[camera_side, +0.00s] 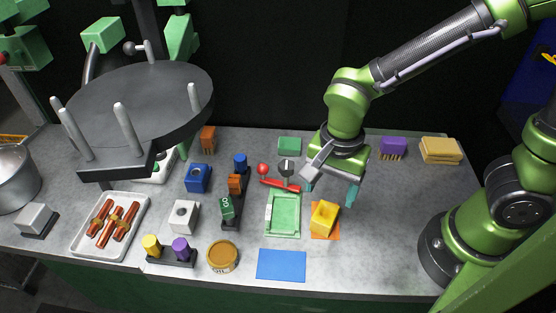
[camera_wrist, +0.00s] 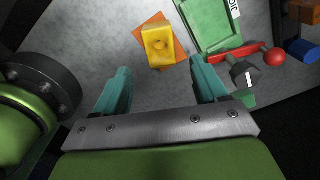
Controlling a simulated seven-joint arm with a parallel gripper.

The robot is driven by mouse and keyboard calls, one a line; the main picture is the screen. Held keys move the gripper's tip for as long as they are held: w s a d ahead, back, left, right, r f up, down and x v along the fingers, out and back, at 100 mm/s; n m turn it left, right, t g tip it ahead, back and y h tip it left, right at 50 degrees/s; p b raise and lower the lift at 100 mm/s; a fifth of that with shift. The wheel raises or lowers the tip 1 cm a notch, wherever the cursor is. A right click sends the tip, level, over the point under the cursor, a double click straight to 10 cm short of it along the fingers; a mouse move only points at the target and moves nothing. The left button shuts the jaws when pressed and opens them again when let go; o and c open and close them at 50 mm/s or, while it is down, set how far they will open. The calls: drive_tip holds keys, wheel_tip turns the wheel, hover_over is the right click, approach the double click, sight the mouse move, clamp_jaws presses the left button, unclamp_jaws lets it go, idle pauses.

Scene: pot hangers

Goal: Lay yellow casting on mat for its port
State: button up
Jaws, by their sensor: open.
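The yellow casting (camera_side: 325,215) is a blocky piece on the orange mat (camera_side: 318,234), right of the green tray. The wrist view shows the yellow casting (camera_wrist: 158,44) with a dark round spot on it, on the orange mat (camera_wrist: 181,53), which sticks out around it. A flat blue mat (camera_side: 281,265) lies bare at the table's front. My gripper (camera_side: 330,190) is open and empty, above and behind the casting. In the wrist view my gripper (camera_wrist: 160,68) has its teal fingers spread wide, with the casting beyond the gap, apart from both fingers.
The green tray (camera_side: 283,232) stands left of the casting. A red bar (camera_side: 281,185) with a red ball lies behind it. A blue block (camera_side: 198,178) and a whitish block (camera_side: 184,217), both with holes, stand farther left. A tin (camera_side: 222,257) is at front. The front right table is clear.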

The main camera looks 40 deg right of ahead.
drive_tip(key=d+r+n+t+y, duration=0.2)
drive_tip(key=d+r+n+t, duration=0.5)
drive_tip(key=d+r, duration=0.5)
wheel_tip(320, 180, up, 3)
drive_tip(key=shift+s+f+n, duration=0.1)
drive_tip(key=shift+s+n, duration=0.15)
drive_tip(key=shift+n, duration=0.95)
drive_tip(key=shift+a, duration=0.1)
